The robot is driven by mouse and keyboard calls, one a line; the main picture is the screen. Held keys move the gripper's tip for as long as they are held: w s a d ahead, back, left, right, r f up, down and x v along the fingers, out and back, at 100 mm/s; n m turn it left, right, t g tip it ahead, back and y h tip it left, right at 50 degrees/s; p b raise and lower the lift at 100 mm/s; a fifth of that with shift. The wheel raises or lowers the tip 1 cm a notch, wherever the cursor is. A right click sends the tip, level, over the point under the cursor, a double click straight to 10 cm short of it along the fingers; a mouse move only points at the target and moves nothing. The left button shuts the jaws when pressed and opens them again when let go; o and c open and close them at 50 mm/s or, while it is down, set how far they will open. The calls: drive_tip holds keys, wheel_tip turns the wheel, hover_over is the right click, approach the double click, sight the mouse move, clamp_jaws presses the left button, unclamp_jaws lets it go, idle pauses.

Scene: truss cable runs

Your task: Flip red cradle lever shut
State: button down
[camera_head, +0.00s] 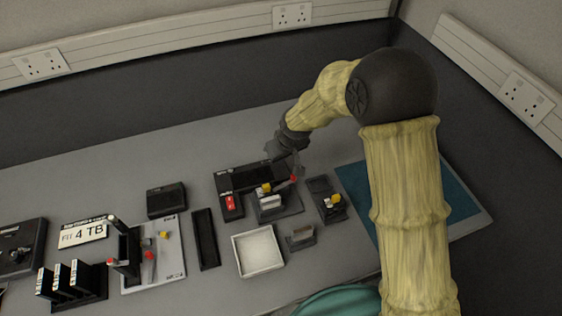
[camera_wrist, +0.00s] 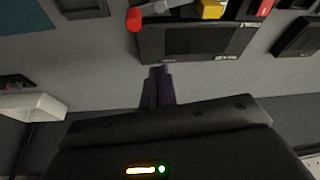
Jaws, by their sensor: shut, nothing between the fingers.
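The red-tipped lever (camera_head: 293,179) sticks out to the right from the black cradle (camera_head: 290,205), beside a yellow part (camera_head: 264,188). In the wrist view the lever's red end (camera_wrist: 133,20) is at the top, on a grey arm pointing left, with the yellow part (camera_wrist: 212,9) to its right. A black unit with a dark panel (camera_wrist: 200,40) lies below them. My gripper (camera_head: 296,168) is just behind the lever. Its closed fingers (camera_wrist: 158,72) are empty in the wrist view, apart from the red end. The lever's pivot is not clearly visible.
A white tray (camera_head: 258,265) and a small grey holder (camera_head: 300,237) stand in front. A black fixture with a yellow part (camera_head: 332,208) stands right, near a blue mat (camera_head: 358,190). A grey board with red and yellow parts (camera_head: 170,268) lies left.

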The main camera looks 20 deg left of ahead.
drive_tip(key=v, duration=0.5)
drive_tip(key=shift+s+d+r+b, duration=0.1)
drive_tip(key=shift+d+r+b, duration=0.05)
drive_tip(key=shift+r+b, duration=0.2)
